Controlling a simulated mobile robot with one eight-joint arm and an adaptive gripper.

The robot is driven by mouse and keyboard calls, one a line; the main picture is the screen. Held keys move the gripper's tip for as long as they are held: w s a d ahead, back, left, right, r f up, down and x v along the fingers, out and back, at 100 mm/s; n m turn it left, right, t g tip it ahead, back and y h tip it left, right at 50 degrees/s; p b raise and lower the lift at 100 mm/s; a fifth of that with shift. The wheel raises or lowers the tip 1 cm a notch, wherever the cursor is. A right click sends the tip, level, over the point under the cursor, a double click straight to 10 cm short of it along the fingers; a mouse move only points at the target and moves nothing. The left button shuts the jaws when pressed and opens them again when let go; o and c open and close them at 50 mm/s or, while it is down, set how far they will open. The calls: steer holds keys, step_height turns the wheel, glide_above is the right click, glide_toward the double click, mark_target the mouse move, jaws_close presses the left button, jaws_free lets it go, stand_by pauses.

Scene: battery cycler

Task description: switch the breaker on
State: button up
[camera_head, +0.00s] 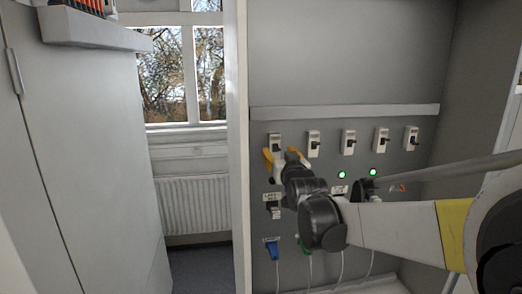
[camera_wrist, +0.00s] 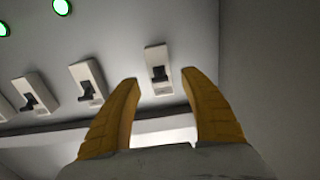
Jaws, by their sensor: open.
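A row of white breakers with black levers runs along the grey panel (camera_head: 345,70). The leftmost breaker (camera_head: 275,140) is right by my gripper (camera_head: 280,152), whose yellow fingers are spread just below it. In the wrist view this breaker (camera_wrist: 158,68) appears beyond and between the fingertips of my open gripper (camera_wrist: 161,76). Its black lever (camera_wrist: 160,74) shows, with nothing between the fingers holding it. Whether the fingertips touch the breaker I cannot tell. My wrist hides part of the panel below it.
Several other breakers (camera_head: 348,141) stand to the right in the same row. Two green lamps (camera_head: 342,174) (camera_head: 373,172) glow below them. Lower sockets hold plugs with cables, including a blue plug (camera_head: 272,249). A ledge (camera_head: 345,111) runs above the breakers. A cabinet side wall (camera_head: 243,150) borders the panel on the left.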

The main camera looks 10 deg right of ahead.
steer(key=shift+w, duration=1.1)
steer(key=shift+c, duration=0.6)
